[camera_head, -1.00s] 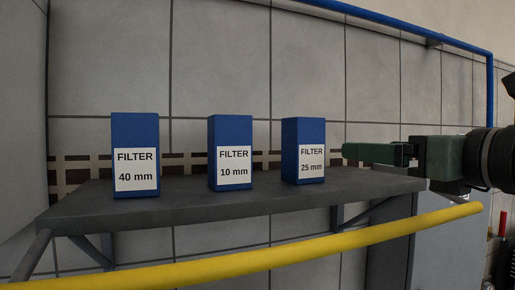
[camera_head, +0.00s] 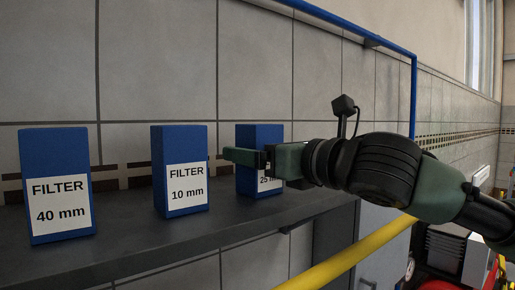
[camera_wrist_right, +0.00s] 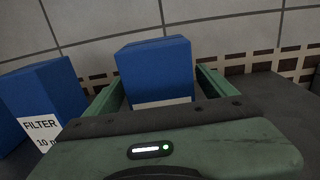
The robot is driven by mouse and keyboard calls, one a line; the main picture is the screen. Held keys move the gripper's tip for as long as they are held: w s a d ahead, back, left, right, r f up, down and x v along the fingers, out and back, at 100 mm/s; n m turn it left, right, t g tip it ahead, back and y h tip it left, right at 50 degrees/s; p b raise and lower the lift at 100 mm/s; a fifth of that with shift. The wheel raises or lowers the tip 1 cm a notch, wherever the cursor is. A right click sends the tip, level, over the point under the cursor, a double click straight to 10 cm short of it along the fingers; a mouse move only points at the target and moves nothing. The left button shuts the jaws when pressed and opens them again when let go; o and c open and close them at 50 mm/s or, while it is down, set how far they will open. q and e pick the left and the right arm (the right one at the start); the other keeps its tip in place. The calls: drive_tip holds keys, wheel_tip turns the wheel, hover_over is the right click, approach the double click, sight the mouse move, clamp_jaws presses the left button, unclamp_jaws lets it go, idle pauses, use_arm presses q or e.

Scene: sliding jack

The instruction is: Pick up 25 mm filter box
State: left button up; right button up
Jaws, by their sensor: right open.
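The 25 mm filter box (camera_head: 259,135) is a blue upright box with a white label, on the right part of the grey shelf. My right gripper (camera_head: 243,156) covers part of its front and label in the head view. In the right wrist view the same blue box (camera_wrist_right: 155,68) stands straight ahead, with one green finger of the open right gripper (camera_wrist_right: 160,84) on each side. I cannot tell how far the fingers reach along its sides. No grip on the box shows. My left gripper is not in view.
The 10 mm box (camera_head: 182,150) stands just left of it, and the 40 mm box (camera_head: 57,165) farther left. The dark grey shelf (camera_head: 120,248) bears all three. A yellow rail (camera_head: 345,258) runs in front. A tiled wall (camera_head: 250,60) stands behind.

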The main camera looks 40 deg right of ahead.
drive_tip(key=shift+s, duration=0.15)
drive_tip(key=c, duration=1.7)
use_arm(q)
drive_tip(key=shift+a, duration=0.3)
use_arm(e)
drive_tip(key=shift+r, duration=0.1)
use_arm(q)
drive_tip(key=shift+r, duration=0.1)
use_arm(e)
drive_tip(key=shift+r, duration=0.1)
